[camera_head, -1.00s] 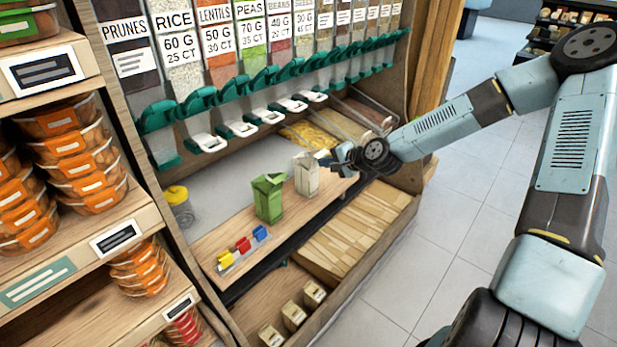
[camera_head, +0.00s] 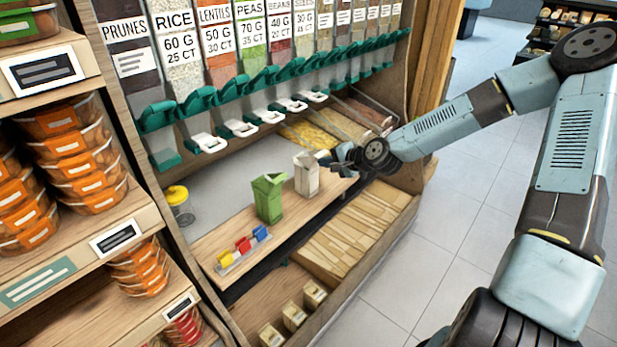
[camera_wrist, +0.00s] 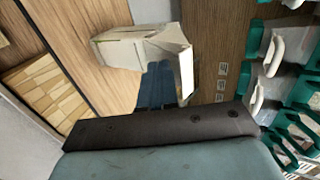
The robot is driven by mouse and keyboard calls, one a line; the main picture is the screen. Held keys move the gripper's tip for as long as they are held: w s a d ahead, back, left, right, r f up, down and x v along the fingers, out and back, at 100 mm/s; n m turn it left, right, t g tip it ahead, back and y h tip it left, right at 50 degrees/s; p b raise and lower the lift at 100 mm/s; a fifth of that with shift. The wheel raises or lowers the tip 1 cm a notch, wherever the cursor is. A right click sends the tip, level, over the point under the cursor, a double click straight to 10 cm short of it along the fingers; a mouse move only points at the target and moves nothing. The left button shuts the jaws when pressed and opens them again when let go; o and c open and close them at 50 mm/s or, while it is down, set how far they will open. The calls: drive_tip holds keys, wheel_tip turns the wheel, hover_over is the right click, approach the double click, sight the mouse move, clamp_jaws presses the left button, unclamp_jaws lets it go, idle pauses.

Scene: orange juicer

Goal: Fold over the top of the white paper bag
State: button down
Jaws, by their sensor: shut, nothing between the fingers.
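The white paper bag (camera_head: 306,178) stands upright on the wooden shelf, to the right of a green bag. Its upper end looks uneven and creased; it also shows large in the wrist view (camera_wrist: 122,52), where its top end points right. My gripper (camera_head: 326,160) is at the right side of the white bag, close to its upper part. In the wrist view my dark blue fingers (camera_wrist: 157,84) are shut and empty, beside the bag's upper part and partly overlapped by its edge. I cannot tell whether they touch it.
The green bag (camera_head: 268,198) stands left of the white one. A tray of coloured clips (camera_head: 242,249) lies at the shelf's front left, and a yellow-lidded jar (camera_head: 180,205) stands behind. Dispensers with green spouts (camera_head: 245,98) hang above. A bin of flat packets (camera_head: 350,235) is below.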

drive_tip(key=shift+a, duration=0.1)
drive_tip(key=shift+w+a, duration=1.25)
drive_tip(key=shift+a, duration=0.25)
drive_tip(key=shift+s+d+r, duration=0.3)
drive_tip(key=shift+d+r, duration=0.1)
drive_tip(key=shift+r, duration=0.45)
drive_tip(key=shift+s+d+r, duration=0.35)
drive_tip(key=shift+d+r, duration=0.1)
drive_tip(key=shift+r, duration=0.35)
drive_tip(key=shift+s+d+r, duration=0.3)
drive_tip(key=shift+d+r, duration=0.1)
drive_tip(key=shift+r, duration=0.45)
